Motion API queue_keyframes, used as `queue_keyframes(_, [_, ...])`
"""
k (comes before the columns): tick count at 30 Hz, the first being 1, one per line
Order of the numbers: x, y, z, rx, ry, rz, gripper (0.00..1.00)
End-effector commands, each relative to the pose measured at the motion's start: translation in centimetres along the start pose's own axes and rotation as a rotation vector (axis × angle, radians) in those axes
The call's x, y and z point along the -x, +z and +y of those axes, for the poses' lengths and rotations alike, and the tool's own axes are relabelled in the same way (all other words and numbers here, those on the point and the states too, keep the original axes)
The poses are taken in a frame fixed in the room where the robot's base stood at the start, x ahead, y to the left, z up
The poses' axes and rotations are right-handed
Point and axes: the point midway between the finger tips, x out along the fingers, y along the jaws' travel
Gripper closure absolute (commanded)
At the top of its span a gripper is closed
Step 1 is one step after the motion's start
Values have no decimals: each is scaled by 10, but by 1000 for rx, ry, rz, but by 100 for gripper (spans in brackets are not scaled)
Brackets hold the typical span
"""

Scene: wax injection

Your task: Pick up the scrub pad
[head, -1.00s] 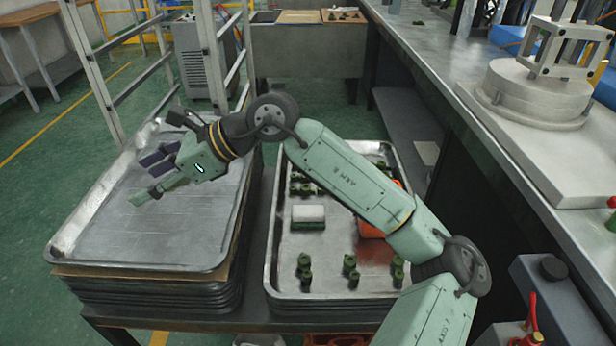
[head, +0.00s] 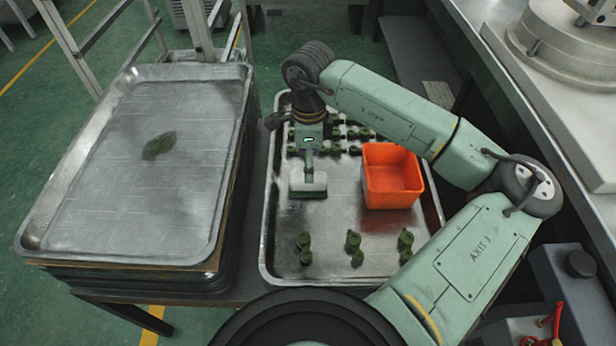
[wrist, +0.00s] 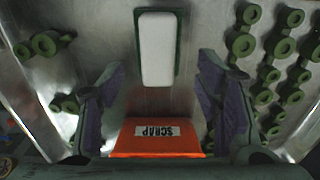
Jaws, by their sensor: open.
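The scrub pad (head: 308,190) is a small block, white on top with a green layer beneath. It lies on the right metal tray (head: 283,262), left of an orange bin. In the wrist view the pad (wrist: 157,50) lies ahead, its long side running up the picture, lined up between my fingers. My gripper (head: 309,165) points down over the pad in the head view and hides part of its far side. In the wrist view my gripper (wrist: 162,66) is open, with purple-lined fingers and nothing between them. I cannot tell the exact height above the pad.
The orange bin (head: 391,176), labelled SCRAP in the wrist view (wrist: 158,138), stands close to the pad. Several green parts (head: 353,242) stand on the same tray, in front and behind. A tray stack (head: 130,236) at left has a dark green patch (head: 160,146) on top.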

Motion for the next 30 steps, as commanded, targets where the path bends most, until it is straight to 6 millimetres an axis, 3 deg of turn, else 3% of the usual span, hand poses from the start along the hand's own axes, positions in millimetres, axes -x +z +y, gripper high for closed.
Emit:
queue_keyframes(7, [-18,2,2,1,2,-4,42])
queue_keyframes(16, [-58,2,4,0,1,-4,42])
queue_keyframes(24, [-62,2,3,1,-1,-2,42])
queue_keyframes(30, [-62,2,3,1,-1,-2,55])
